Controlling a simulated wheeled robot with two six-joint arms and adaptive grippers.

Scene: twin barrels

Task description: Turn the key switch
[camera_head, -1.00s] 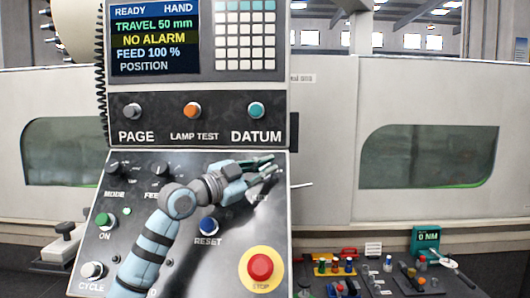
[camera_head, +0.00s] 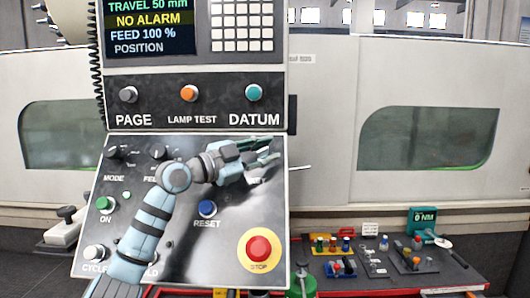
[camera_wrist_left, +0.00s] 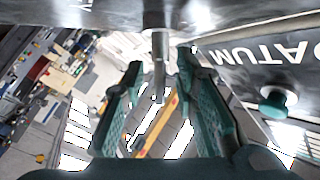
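The control panel (camera_head: 188,240) fills the left half of the head view. My left gripper (camera_head: 265,158) is in front of its upper right part, with the fingers pointing right, and hides the panel behind it. The key switch cannot be made out in the head view. In the left wrist view, the fingers of my left gripper (camera_wrist_left: 161,68) are spread open. A thin metal piece, which looks like the key switch (camera_wrist_left: 159,48), reaches down from the dark panel between them, with gaps visible on both sides. My right gripper is not in view.
A red stop button (camera_head: 259,248) and a blue reset button (camera_head: 207,208) sit below my left gripper. The teal datum button (camera_head: 254,92) is above it and also shows in the wrist view (camera_wrist_left: 277,100). A tool bench (camera_head: 450,279) stands at the lower right.

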